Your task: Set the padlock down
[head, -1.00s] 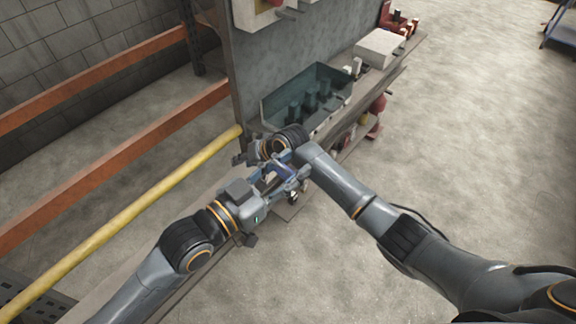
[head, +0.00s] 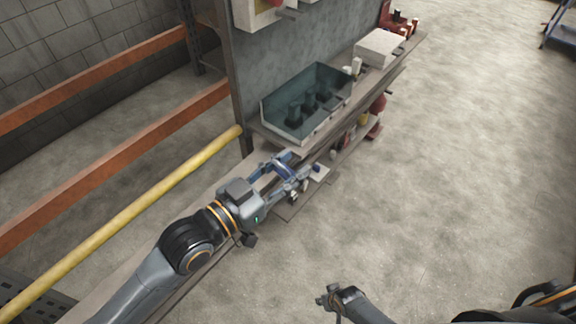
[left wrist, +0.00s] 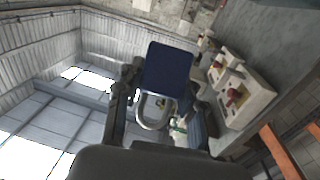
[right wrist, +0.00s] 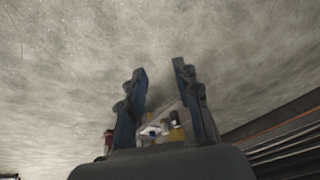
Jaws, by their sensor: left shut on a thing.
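The padlock has a dark blue body (left wrist: 167,70) and a grey shackle (left wrist: 153,114) in the left wrist view. It also shows as a small blue shape (head: 284,170) in the head view. My left gripper (head: 287,172) is shut on the padlock and holds it by the near end of the shelf. Whether the padlock touches anything beneath is hard to tell. My right gripper (head: 334,297) is away from it, low in the head view over the floor. In the right wrist view its fingers (right wrist: 160,72) are apart with nothing between them.
A teal open bin (head: 275,118) with dark cylinders stands on the shelf beyond the left gripper. A white box (head: 380,46) is farther along. A yellow rail (head: 130,217) and orange beams (head: 120,165) run along the left.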

